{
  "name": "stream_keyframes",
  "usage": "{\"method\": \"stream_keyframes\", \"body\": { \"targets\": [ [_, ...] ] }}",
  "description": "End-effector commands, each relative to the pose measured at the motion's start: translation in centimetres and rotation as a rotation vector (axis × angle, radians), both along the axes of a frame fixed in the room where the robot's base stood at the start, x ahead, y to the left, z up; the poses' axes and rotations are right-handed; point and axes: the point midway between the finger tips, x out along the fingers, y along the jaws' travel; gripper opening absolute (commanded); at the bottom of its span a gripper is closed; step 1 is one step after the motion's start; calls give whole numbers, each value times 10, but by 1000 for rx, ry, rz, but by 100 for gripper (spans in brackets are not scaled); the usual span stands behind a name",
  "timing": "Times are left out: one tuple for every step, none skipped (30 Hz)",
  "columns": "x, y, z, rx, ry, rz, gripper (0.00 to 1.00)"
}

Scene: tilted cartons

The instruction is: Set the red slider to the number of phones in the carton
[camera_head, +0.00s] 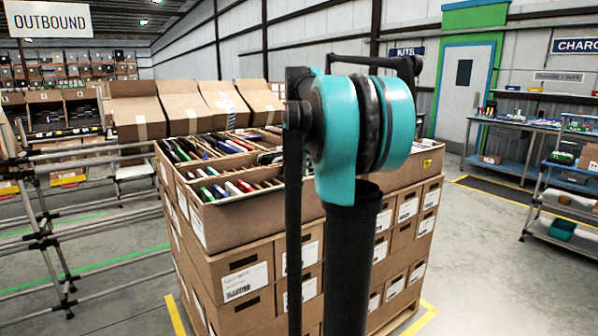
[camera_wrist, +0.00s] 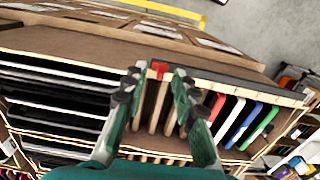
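In the wrist view the red slider (camera_wrist: 160,68) is a small red block on the dark strip (camera_wrist: 232,82) along the carton's edge. My gripper (camera_wrist: 158,77) has one green-and-black finger on each side of it, with a small gap showing on both sides; it is open. The carton (camera_wrist: 100,135) has cardboard dividers. Phones with red, white, blue (camera_wrist: 230,122) and green edges stand in slots right of the fingers; the slots between the fingers show bare dividers. Part of the carton is hidden by my fingers. In the head view my arm hides the gripper and slider.
Dark-edged phones (camera_wrist: 60,95) fill a neighbouring section at left in the wrist view. In the head view, open cartons (camera_head: 225,218) of phones top a stack of labelled boxes (camera_head: 240,283).

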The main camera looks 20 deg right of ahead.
Motion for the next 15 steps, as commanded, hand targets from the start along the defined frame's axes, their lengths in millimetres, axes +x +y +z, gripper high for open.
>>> {"method": "stream_keyframes", "body": {
  "targets": [
    [0, 0, -4, 0, 0, 0, 28],
    [0, 0, -5, 0, 0, 0, 28],
    [0, 0, -7, 0, 0, 0, 28],
    [0, 0, -8, 0, 0, 0, 28],
    [0, 0, -8, 0, 0, 0, 28],
    [0, 0, -9, 0, 0, 0, 28],
    [0, 0, -9, 0, 0, 0, 28],
    [0, 0, -9, 0, 0, 0, 28],
    [0, 0, -9, 0, 0, 0, 28],
    [0, 0, -9, 0, 0, 0, 28],
    [0, 0, -9, 0, 0, 0, 28],
    [0, 0, -9, 0, 0, 0, 28],
    [0, 0, -8, 0, 0, 0, 24],
    [0, 0, -8, 0, 0, 0, 20],
    [0, 0, -8, 0, 0, 0, 15]
  ]
}}
